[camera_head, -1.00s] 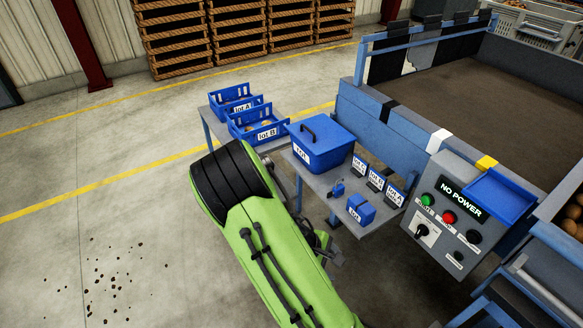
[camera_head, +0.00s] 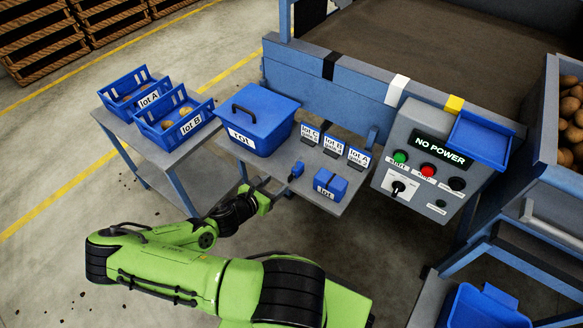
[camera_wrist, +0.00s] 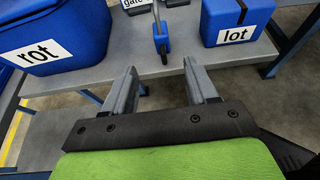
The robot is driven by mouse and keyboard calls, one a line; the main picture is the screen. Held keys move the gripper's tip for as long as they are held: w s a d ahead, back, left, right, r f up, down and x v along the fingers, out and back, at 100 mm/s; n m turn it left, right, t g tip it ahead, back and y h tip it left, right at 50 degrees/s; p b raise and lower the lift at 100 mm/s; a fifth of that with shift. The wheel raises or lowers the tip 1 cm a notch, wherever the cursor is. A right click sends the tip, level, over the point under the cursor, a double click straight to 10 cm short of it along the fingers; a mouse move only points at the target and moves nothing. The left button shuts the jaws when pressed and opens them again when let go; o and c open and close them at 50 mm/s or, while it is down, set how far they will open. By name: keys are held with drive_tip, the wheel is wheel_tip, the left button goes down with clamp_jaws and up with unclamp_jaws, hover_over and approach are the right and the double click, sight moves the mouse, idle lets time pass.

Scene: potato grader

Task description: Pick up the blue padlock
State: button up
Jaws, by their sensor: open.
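The blue padlock (camera_head: 296,170) is small and sits near the front edge of the grey table (camera_head: 232,168), between the rot bin and the small lot box.
The lidded rot bin (camera_head: 262,128) stands left of the padlock, the blue lot box (camera_head: 330,184) right of it. Several lot cards (camera_head: 333,145) stand behind. Lot A (camera_head: 134,92) and lot B (camera_head: 176,117) crates are far left. The NO POWER panel (camera_head: 425,170) is at right.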

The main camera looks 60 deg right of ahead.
sight(294, 173)
drive_tip(key=b+x, duration=0.1)
drive_tip(key=x, duration=0.6)
drive_tip(key=shift+f, duration=0.15)
drive_tip(key=b+x, duration=0.1)
drive_tip(key=x, duration=0.1)
drive_tip(key=b+x, duration=0.1)
drive_tip(key=x, duration=0.1)
drive_tip(key=shift+s+f, duration=0.15)
drive_tip(key=shift+f, duration=0.15)
drive_tip(key=shift+d+f+b, duration=0.1)
drive_tip(key=shift+d+b, duration=0.2)
drive_tip(key=shift+d, duration=0.05)
drive_tip(key=c, duration=1)
wheel_tip(294, 173, up, 10)
drive_tip(key=p, duration=0.5)
drive_tip(key=shift+r, duration=0.2)
drive_tip(key=shift+c, duration=0.3)
drive_tip(key=shift+f, duration=0.1)
